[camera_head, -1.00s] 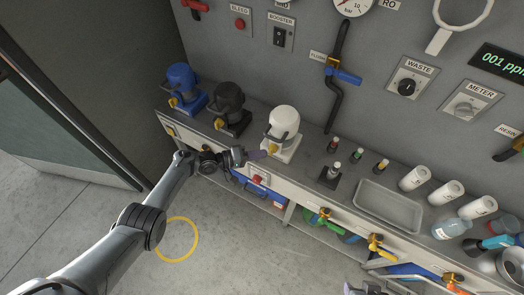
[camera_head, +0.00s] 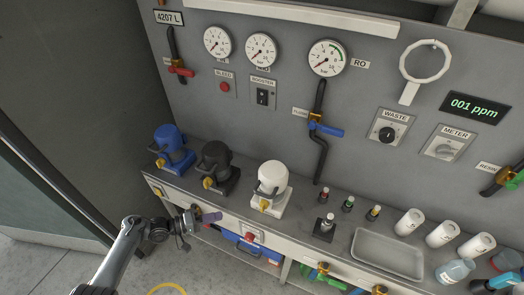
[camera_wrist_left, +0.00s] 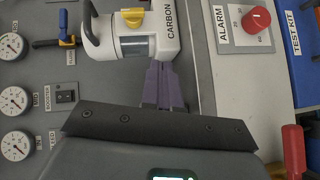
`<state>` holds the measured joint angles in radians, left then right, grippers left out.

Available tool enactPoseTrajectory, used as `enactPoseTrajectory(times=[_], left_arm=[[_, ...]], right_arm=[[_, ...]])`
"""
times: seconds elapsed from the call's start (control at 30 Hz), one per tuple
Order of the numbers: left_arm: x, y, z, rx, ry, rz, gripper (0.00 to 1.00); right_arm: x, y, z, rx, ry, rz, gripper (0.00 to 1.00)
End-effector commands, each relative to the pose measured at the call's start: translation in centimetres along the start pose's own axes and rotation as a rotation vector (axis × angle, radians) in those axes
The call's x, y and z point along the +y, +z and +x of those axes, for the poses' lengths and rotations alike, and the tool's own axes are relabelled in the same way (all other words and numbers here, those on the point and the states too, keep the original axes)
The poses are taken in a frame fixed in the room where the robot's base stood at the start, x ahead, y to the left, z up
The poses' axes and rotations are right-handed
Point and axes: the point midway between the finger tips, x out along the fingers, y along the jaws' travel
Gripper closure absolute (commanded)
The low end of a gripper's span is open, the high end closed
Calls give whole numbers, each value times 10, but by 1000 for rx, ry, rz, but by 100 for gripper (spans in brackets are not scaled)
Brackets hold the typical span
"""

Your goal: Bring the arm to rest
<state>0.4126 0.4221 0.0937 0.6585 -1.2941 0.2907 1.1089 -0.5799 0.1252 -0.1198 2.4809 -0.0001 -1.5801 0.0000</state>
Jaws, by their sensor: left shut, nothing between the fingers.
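My left gripper (camera_head: 210,217) comes in from the lower left in the head view. It is in front of the counter's front edge (camera_head: 285,237), left of and below the white housing (camera_head: 272,181). Its purple fingers are together and empty. They also show in the left wrist view (camera_wrist_left: 163,86), pointing towards the white housing marked CARBON (camera_wrist_left: 133,42); whether they touch it I cannot tell, but the head view shows them apart. My right gripper is not in view.
A blue housing (camera_head: 172,146) and a black one (camera_head: 216,166) stand left of the white one. A red alarm knob (camera_wrist_left: 256,19) is on the counter's front. Small bottles, a tray (camera_head: 388,252) and white cups (camera_head: 443,234) are at the right. Open floor lies at the lower left.

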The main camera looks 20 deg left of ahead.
Motion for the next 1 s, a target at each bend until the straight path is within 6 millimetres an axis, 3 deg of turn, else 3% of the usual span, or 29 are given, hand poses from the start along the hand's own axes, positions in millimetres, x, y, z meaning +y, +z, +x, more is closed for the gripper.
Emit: enactPoseTrajectory(times=[0.17,0.27,0.43,0.6,0.7,0.8,0.87,1.0], left_arm=[[-29,32,-10,-17,-30,-52,100],[-53,66,-16,-37,-53,-103,100],[-86,152,-20,-103,-80,-153,100],[-103,233,-9,-159,-179,-47,100],[-105,266,-1,-179,-271,81,100],[-96,286,6,-182,-377,234,100],[-85,291,8,-175,-446,325,100],[-46,285,3,-141,-619,511,100]], right_arm=[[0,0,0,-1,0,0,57],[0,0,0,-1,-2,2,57],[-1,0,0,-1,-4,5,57],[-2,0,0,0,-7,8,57],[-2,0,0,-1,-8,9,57],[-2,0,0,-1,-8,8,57],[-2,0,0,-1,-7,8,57],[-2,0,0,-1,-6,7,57]])
